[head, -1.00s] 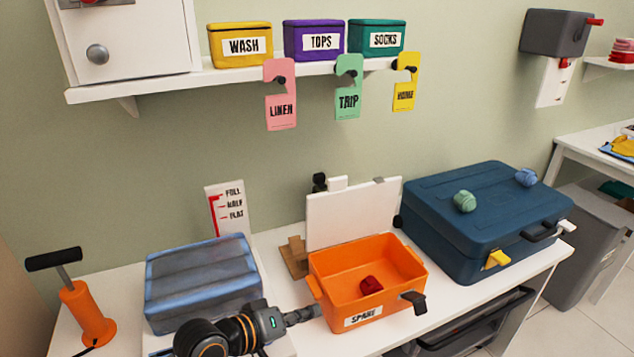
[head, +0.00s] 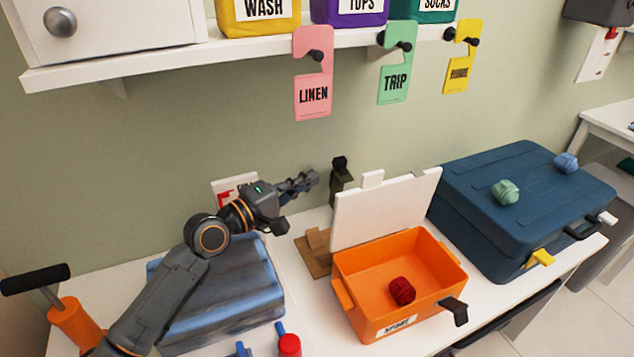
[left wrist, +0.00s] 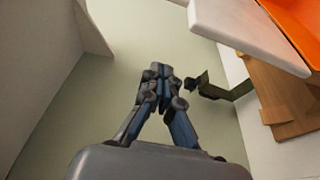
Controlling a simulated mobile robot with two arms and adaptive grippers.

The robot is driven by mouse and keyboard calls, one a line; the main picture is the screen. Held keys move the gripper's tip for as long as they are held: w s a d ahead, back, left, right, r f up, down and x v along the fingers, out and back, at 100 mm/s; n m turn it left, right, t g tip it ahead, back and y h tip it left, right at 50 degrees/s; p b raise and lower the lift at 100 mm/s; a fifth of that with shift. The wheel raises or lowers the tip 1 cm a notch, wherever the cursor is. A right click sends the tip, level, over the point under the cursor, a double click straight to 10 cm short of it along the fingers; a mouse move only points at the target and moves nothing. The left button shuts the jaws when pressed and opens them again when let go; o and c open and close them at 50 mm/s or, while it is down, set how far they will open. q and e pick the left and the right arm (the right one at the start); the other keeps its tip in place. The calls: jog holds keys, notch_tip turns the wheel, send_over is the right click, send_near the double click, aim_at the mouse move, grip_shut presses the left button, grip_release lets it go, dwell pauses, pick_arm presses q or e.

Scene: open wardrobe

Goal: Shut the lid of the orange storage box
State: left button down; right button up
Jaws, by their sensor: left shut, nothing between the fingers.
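The orange storage box (head: 445,262) stands on the white counter, labelled SPARE, with a dark red rolled item (head: 402,291) inside. Its white lid (head: 385,212) stands open and upright at the back edge. A dark latch (head: 455,310) sticks out at the front right. My left gripper (head: 312,180) is shut and empty, raised left of the lid and apart from it. In the left wrist view, the shut fingers (left wrist: 160,72) point toward the wall, with the lid (left wrist: 245,30) at upper right and a corner of the orange box (left wrist: 295,28) beyond. My right gripper is not in view.
A dark post (head: 341,185) on a wooden block (head: 315,250) stands just left of the lid. A blue suitcase (head: 480,190) is to the right. A blue-grey fabric bag (head: 225,300) and an orange pump (head: 75,325) are on the left. Tags hang from the shelf (head: 170,65) above.

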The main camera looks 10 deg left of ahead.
pick_arm(q)
jog(key=s+d+r+x, duration=0.1)
jog(key=x, duration=0.7)
jog(key=s+d+p, duration=0.2)
jog(key=s+p, duration=0.1)
jog(key=shift+s+d, duration=0.2)
jog(key=shift+d, duration=0.15)
jog(key=shift+f, duration=0.2)
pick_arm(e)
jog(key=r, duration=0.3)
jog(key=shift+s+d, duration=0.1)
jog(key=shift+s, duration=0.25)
